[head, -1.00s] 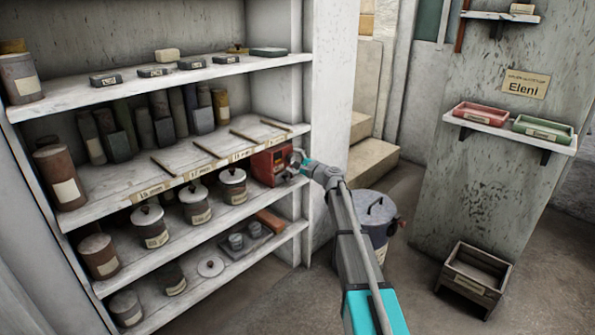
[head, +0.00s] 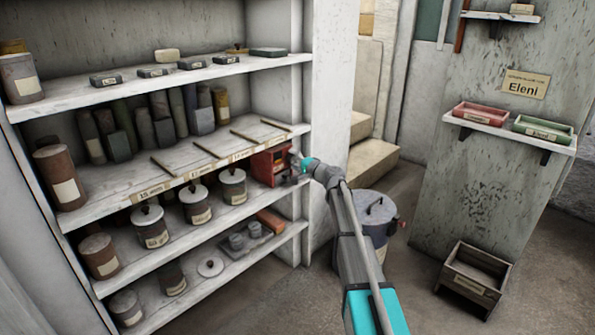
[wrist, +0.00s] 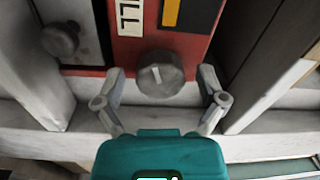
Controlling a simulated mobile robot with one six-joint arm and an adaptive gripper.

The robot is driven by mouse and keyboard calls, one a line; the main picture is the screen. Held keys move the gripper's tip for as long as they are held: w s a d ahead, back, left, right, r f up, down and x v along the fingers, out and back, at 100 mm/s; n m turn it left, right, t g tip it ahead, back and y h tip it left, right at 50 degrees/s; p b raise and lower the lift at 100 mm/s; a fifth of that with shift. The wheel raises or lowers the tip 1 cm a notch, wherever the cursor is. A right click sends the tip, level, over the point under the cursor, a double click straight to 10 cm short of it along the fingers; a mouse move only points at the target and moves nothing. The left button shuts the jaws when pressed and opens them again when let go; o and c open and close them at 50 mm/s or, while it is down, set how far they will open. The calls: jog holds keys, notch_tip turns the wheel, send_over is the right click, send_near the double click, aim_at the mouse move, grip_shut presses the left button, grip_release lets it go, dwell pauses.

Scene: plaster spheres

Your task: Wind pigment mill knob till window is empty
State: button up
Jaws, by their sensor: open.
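The red pigment mill (head: 266,167) stands at the right end of a middle shelf in the head view. In the wrist view its red front (wrist: 134,50) carries a round grey knob (wrist: 160,74) with a short white mark, close to upright. Above the knob is a dark window (wrist: 205,15) with an orange-yellow band; its top is cut off, so the full level is hidden. My gripper (wrist: 162,78) is open, with one finger on each side of the knob and visible gaps. It also shows at the mill in the head view (head: 297,168).
A second dark round knob (wrist: 60,40) is left of the mill's red front in the wrist view. Lidded jars (head: 232,186) stand left of the mill. The shelf unit's right side wall (head: 332,110) is close to my arm. A grey bin (head: 375,212) stands on the floor below.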

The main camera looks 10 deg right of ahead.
jog(key=n, duration=0.7)
jog(key=n+p, duration=0.1)
jog(key=n, duration=0.6)
jog(key=shift+n, duration=0.3)
jog(key=v, duration=1.4)
jog(key=s+a+r+g+h+p, duration=0.1)
jog(key=s+a+r+g+p, duration=0.4)
jog(key=s+p, duration=0.3)
jog(key=s+a+r+g+h+p, duration=0.2)
jog(key=s+a+r+g+p, duration=0.2)
jog(key=p, duration=1.2)
jog(key=shift+s+a+r+m+g, duration=0.4)
jog(key=shift+s+a+r, duration=1)
jog(key=shift+s, duration=1)
jog(key=shift+f, duration=0.1)
